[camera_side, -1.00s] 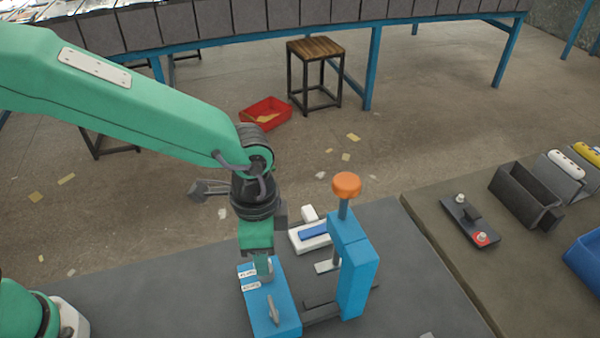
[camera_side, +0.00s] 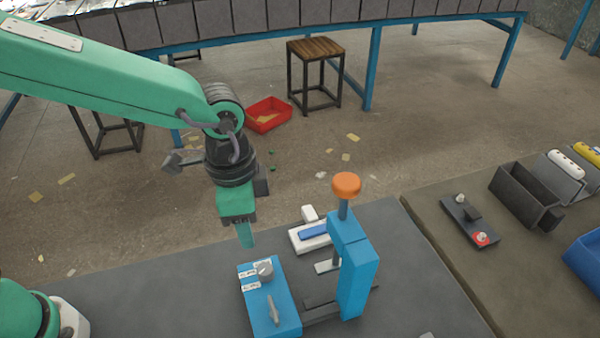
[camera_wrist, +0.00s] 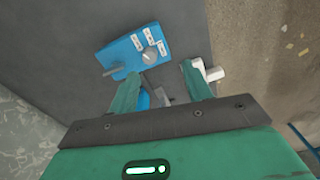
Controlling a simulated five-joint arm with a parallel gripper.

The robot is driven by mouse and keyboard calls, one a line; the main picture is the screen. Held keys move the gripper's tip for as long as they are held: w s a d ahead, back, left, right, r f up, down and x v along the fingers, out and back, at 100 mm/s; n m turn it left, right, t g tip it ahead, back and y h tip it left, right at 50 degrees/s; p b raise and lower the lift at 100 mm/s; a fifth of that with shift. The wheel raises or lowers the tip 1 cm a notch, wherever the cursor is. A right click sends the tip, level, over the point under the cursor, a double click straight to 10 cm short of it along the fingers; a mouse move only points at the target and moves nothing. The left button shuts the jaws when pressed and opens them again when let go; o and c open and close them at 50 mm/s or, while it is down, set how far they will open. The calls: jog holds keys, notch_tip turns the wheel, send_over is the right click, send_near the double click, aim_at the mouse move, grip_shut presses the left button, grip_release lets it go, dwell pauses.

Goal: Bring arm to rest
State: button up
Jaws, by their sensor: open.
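My gripper (camera_side: 246,236) hangs above and behind the blue control box, apart from it, with nothing between its fingers. In the wrist view my gripper (camera_wrist: 157,85) shows two green fingers spread apart. The blue control box (camera_side: 283,303) sits on the dark grey table, with a round grey knob (camera_side: 265,270), white labels and a grey lever (camera_side: 273,310) on top. The box also shows in the wrist view (camera_wrist: 122,49), with the knob (camera_wrist: 149,57) just beyond the fingertips in the picture. A blue press (camera_side: 357,270) with an orange cap (camera_side: 346,184) stands to the right of the box.
A white and blue device (camera_side: 312,235) lies behind the press. On the brown table at right are a black holder with two terminals (camera_side: 470,220), a dark bin (camera_side: 525,195) and a blue bin (camera_side: 588,255). The grey table's left part (camera_side: 150,290) is clear.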

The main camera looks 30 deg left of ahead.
jog(key=s+a+r+n+t, duration=0.1)
jog(key=a+r+n, duration=0.25)
jog(key=a, duration=0.35)
jog(key=a+r+n+t, duration=0.1)
jog(key=a+r+n, duration=0.1)
jog(key=a+r, duration=0.35)
jog(key=s+a+n+t, duration=0.3)
jog(key=s+a+n, duration=0.2)
jog(key=a, duration=0.8)
jog(key=shift+s+a+r, duration=0.2)
jog(key=shift+s, duration=1.3)
jog(key=shift+n, duration=0.25)
